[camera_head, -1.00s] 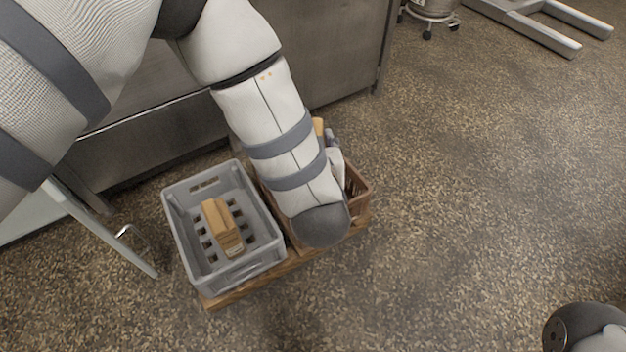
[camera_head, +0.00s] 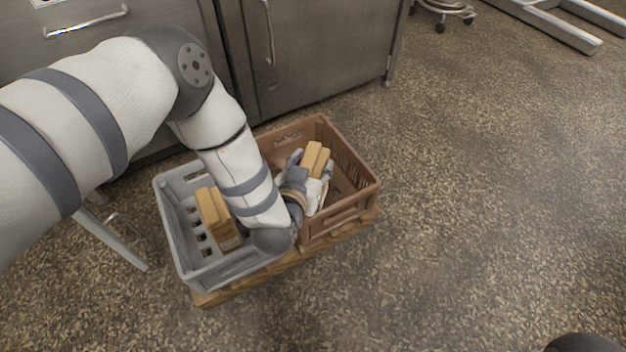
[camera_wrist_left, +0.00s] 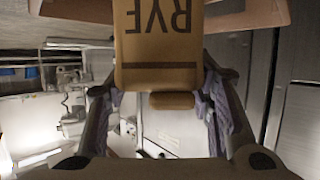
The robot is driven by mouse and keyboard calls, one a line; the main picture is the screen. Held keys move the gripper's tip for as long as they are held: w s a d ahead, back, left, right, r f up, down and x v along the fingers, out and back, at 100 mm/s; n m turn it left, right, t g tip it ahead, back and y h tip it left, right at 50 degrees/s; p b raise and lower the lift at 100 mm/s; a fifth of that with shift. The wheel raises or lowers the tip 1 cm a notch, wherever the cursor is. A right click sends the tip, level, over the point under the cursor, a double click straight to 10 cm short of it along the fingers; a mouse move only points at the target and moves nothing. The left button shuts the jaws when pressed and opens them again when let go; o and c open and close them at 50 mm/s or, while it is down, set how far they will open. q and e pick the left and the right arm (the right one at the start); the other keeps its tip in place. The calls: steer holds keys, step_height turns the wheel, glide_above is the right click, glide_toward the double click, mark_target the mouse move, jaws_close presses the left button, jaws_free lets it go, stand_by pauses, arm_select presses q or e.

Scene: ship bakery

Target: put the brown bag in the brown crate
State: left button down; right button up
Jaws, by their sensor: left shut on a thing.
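The brown crate (camera_head: 349,217) stands on the right half of a low wooden pallet in the head view. My left gripper (camera_head: 311,178) is shut on a brown bag (camera_head: 316,156), within the crate's outline. Whether the bag touches the crate floor I cannot tell. In the left wrist view the held bag (camera_wrist_left: 157,45) shows "RYE" print, upside down, between the two fingers of the left gripper (camera_wrist_left: 160,90). My forearm hides the crate's near left part. My right gripper is out of view.
A grey crate (camera_head: 172,222) with another brown bag (camera_head: 217,214) inside stands left of the brown crate on the pallet (camera_head: 285,263). Steel cabinets (camera_head: 320,55) stand close behind. The speckled floor (camera_head: 480,190) to the right is clear.

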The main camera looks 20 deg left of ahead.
arm_select(q)
step_height(320, 180, down, 4)
steer(key=shift+b, duration=0.95)
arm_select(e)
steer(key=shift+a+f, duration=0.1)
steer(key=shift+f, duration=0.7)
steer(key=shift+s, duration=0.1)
arm_select(q)
steer(key=shift+f, duration=0.15)
steer(key=c, duration=0.8)
jaws_free()
steer(key=shift+o, duration=0.2)
steer(key=p+v, duration=0.5)
steer(key=v, duration=0.7)
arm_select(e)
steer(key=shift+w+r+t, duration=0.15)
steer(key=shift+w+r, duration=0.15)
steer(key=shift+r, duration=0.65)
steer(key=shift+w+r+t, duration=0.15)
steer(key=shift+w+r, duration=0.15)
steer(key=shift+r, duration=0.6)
